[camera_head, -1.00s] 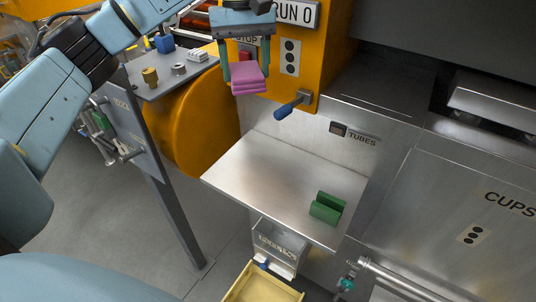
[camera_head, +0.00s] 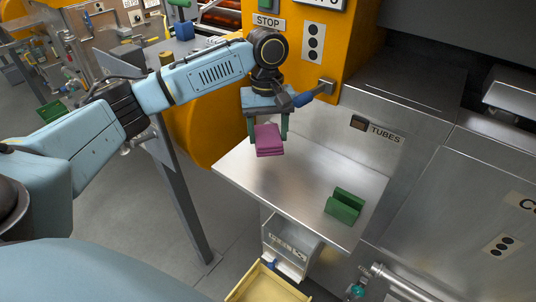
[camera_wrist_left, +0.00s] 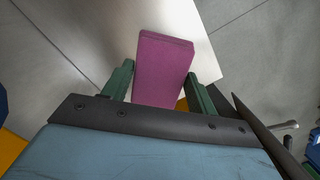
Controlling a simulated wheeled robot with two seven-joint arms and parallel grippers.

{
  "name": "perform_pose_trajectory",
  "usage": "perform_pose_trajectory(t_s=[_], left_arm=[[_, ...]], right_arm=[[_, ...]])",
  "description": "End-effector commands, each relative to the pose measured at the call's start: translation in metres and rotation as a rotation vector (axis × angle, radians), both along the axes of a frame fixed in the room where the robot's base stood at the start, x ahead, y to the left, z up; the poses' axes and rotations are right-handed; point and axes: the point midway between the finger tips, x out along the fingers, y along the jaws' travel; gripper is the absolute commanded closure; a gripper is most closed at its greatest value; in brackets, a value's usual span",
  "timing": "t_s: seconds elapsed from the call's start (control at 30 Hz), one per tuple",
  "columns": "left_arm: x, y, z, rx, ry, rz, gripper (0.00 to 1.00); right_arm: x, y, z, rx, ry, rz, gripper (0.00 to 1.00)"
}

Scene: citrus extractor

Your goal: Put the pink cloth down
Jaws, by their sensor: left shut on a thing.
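The pink cloth (camera_head: 268,141) is a folded, layered block held between the green fingers of my left gripper (camera_head: 267,132). In the head view it hangs above the left part of the bare metal shelf (camera_head: 290,192); I cannot tell exactly how high. In the left wrist view the cloth (camera_wrist_left: 163,66) sticks out past the two fingers of the left gripper (camera_wrist_left: 160,86), with the shelf's edge and the floor beyond it. My right gripper is not in view.
A green grooved block (camera_head: 344,205) stands on the right part of the shelf. A yellow tray (camera_head: 265,284) is below. The shelf's middle is clear.

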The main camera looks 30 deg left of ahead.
Motion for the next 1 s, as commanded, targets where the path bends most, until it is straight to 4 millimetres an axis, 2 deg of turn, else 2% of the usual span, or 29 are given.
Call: perform_pose_trajectory(t_s=[0.03, 0.23, 0.5, 0.93, 0.97, 1.0], left_arm=[[0.000, 0.000, -0.008, 0.001, 0.001, 0.001, 0.68], [0.000, 0.000, -0.024, 0.000, 0.002, 0.002, 0.68], [0.000, 0.000, -0.067, 0.001, 0.001, 0.001, 0.68], [0.000, 0.000, -0.074, -0.001, -0.001, 0.001, 0.68], [0.000, 0.000, -0.074, -0.001, -0.001, 0.001, 0.41], [0.000, 0.000, -0.074, -0.001, -0.001, 0.001, 0.35]], right_arm=[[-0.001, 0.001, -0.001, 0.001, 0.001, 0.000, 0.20], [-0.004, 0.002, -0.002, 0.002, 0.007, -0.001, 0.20], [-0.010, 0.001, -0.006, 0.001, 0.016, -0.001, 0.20], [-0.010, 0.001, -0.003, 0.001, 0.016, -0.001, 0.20], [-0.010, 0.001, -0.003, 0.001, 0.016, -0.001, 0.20], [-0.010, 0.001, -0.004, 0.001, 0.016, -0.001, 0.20]])
